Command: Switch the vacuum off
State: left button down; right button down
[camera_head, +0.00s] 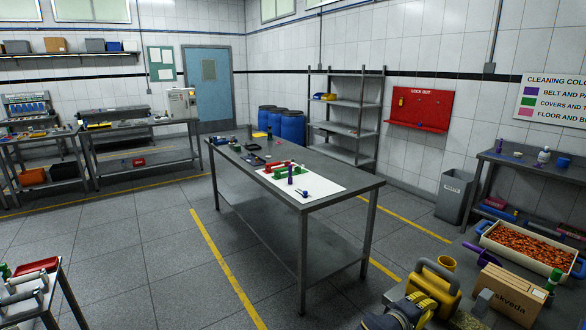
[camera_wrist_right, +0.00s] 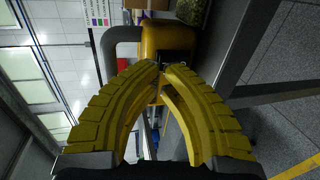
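The vacuum (camera_head: 437,287) is a yellow body with a dark grey curved hose or handle on top. It stands at the front edge of the right-hand bench in the head view. In the right wrist view the vacuum (camera_wrist_right: 168,42) lies straight beyond my fingertips, with its grey curved part at the left. My right gripper (camera_wrist_right: 162,69) has yellow ribbed fingers whose tips nearly meet, with nothing visible held between them. Its tips overlap the vacuum in the picture; I cannot tell whether they touch it. The switch is not discernible. My left gripper is not in view.
A cardboard box (camera_head: 508,294), a purple scoop (camera_head: 482,254) and a cream tray (camera_head: 486,237) of orange pieces crowd the bench beside the vacuum. A grey bin (camera_head: 453,198) stands behind. A steel table (camera_head: 338,168) occupies the middle, with open floor around it.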

jog(key=shift+f+v, duration=0.2)
jog(key=shift+v, duration=1.3)
jog(key=shift+a, duration=0.1)
